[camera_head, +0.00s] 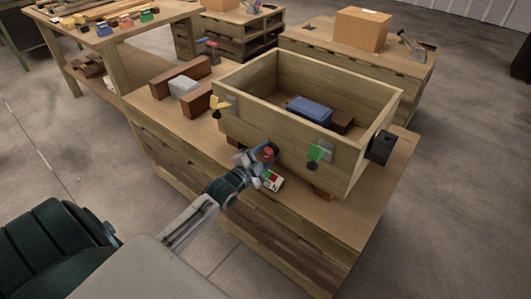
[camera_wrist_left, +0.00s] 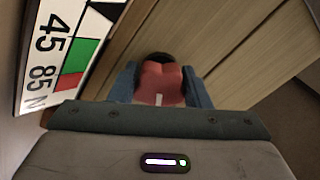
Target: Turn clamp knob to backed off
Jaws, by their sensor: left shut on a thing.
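The red clamp knob (camera_head: 266,154) sits on the front wall of the wooden box. My left gripper (camera_head: 261,157) is shut on the knob. In the left wrist view the red knob (camera_wrist_left: 161,82) fills the space between the two blue-grey fingers, with a dark round part behind it. A short white mark on the knob points toward the bottom of that view. A card (camera_head: 272,180) with red and green patches lies just below the knob. In the left wrist view the card (camera_wrist_left: 62,45) shows 45 and 85 N.
The open wooden box (camera_head: 265,120) stands on the workbench and holds a blue object (camera_head: 310,110) and a brown block. Brown blocks (camera_head: 181,76) lie behind left.

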